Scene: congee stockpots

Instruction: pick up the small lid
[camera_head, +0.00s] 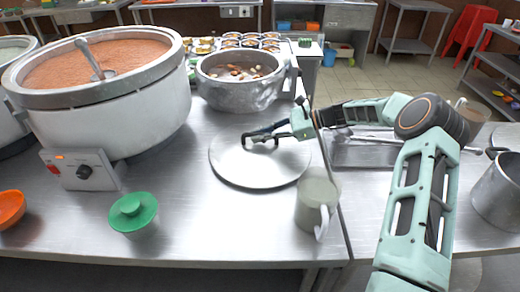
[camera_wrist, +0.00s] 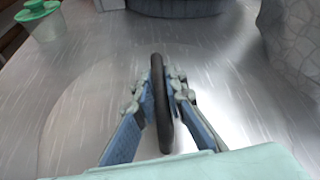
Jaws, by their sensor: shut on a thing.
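The small lid (camera_head: 240,173) is a round, flat metal disc with a dark handle on top, in the middle of the head view. It appears to lie on the steel table. My gripper (camera_head: 262,137) comes in from the right and is shut on the lid's handle. In the wrist view the black handle (camera_wrist: 160,105) stands between the two blue-padded fingers of my gripper (camera_wrist: 161,93). The pale disc of the lid (camera_wrist: 75,110) spreads out below. Whether any gap lies under the lid is too hard to tell.
A grey pot of food (camera_head: 240,92) stands behind the lid. A large cooker (camera_head: 130,110) stands at left. A grey mug (camera_head: 318,200) is close at the lid's front right. A green-lidded cup (camera_head: 133,212) and an orange bowl (camera_head: 10,208) are front left.

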